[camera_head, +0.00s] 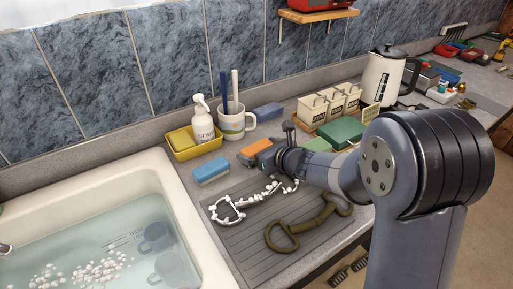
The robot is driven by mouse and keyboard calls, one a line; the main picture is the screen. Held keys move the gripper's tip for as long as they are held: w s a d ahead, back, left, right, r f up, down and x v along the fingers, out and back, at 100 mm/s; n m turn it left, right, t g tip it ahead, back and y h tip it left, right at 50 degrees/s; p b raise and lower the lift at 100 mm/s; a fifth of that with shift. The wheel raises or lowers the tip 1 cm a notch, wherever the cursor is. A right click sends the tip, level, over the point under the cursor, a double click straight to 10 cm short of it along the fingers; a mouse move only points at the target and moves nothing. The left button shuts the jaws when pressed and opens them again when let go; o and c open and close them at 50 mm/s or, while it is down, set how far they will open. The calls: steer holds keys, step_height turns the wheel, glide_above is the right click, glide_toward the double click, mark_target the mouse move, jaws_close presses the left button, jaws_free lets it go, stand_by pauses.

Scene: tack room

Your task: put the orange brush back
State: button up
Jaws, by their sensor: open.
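The orange brush (254,147) lies on the counter behind the drying mat, between a blue-and-white brush (211,171) and my gripper. My gripper (271,149) is open, low over the counter at the brush's right end. Its fingers hide part of that end, and I cannot tell whether they touch it. Another blue brush (268,111) lies further back near the wall, right of the mug.
A yellow tray (184,152) with a pump bottle (202,121) and a mug (235,124) stand behind the brushes. A foam-covered bit (228,210) and a brown bit (290,229) lie on the mat (245,252).

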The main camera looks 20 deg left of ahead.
steer(key=v, duration=0.9)
steer(key=shift+d+f+b, duration=0.15)
steer(key=shift+d+b, duration=0.05)
steer(key=shift+b, duration=0.1)
steer(key=x, duration=0.5)
steer(key=p+x, duration=0.1)
steer(key=x, duration=0.5)
steer(key=shift+a, duration=0.25)
steer(key=shift+d+b, duration=0.15)
steer(key=shift+b, duration=0.15)
steer(key=shift+s+r, duration=0.1)
steer(key=shift+r, duration=0.25)
steer(key=shift+f, duration=0.15)
steer(key=shift+p, duration=0.3)
